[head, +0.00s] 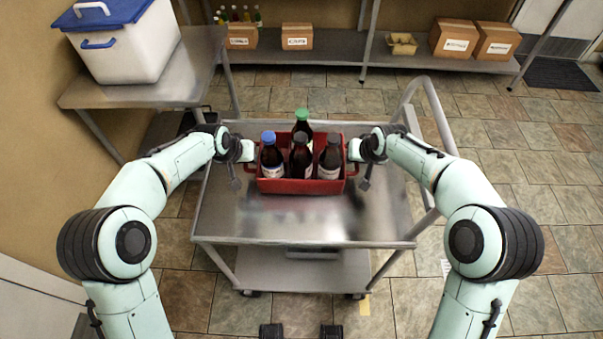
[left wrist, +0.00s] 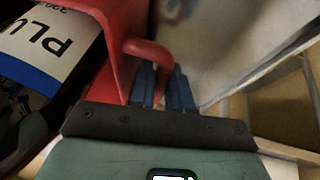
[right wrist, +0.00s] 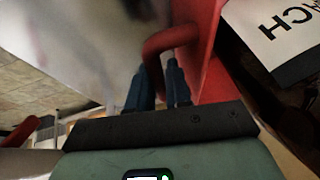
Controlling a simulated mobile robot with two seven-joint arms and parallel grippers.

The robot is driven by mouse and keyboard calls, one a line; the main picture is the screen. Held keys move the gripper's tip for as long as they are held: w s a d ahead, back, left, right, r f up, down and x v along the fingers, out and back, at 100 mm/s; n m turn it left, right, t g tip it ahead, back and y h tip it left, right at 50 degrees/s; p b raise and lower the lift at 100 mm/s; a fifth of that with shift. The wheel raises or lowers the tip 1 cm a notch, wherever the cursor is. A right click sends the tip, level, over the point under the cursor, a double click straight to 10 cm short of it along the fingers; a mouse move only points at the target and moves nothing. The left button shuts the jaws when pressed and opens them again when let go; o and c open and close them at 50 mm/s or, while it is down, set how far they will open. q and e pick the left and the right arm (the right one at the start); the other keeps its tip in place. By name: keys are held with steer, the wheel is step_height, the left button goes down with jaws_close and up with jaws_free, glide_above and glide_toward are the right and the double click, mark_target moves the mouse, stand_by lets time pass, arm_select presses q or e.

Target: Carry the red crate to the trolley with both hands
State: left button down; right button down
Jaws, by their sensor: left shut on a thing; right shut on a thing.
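The red crate (head: 300,186) is over the steel trolley (head: 275,222), toward the back of its top in the head view. It looks level; I cannot tell whether it rests on the top or hangs just above it. Several dark bottles (head: 301,157) stand in it, one with a blue cap and one with a green cap. My left gripper (head: 250,168) is shut on the crate's left handle (left wrist: 148,50). My right gripper (head: 356,169) is shut on the crate's right handle (right wrist: 168,40). The blue fingers show around each handle in the wrist views.
A steel table (head: 150,84) with a white, blue-lidded box (head: 130,48) stands at the left. A low shelf (head: 340,48) with cardboard boxes (head: 454,38) runs along the back. The trolley's push handle (head: 432,92) rises at its right. The front of the trolley top is clear.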

arm_select(q)
steer(key=shift+d, duration=0.2)
arm_select(e)
steer(key=shift+w+a, duration=0.1)
steer(key=shift+a, duration=0.05)
arm_select(q)
steer(key=c, duration=1.3)
jaws_free()
steer(key=shift+f, duration=0.25)
arm_select(e)
steer(key=c, duration=1.3)
jaws_free()
steer(key=shift+f, duration=0.25)
arm_select(q)
steer(key=shift+o, duration=1.2)
arm_select(e)
steer(key=shift+o, duration=1.2)
arm_select(q)
steer(key=shift+r, duration=0.15)
arm_select(e)
steer(key=shift+r, duration=0.1)
arm_select(q)
steer(key=shift+s+r, duration=0.15)
steer(key=shift+r, duration=0.1)
steer(key=v, duration=0.7)
steer(key=shift+a, duration=0.3)
arm_select(e)
steer(key=v, duration=1.2)
steer(key=shift+s, duration=0.25)
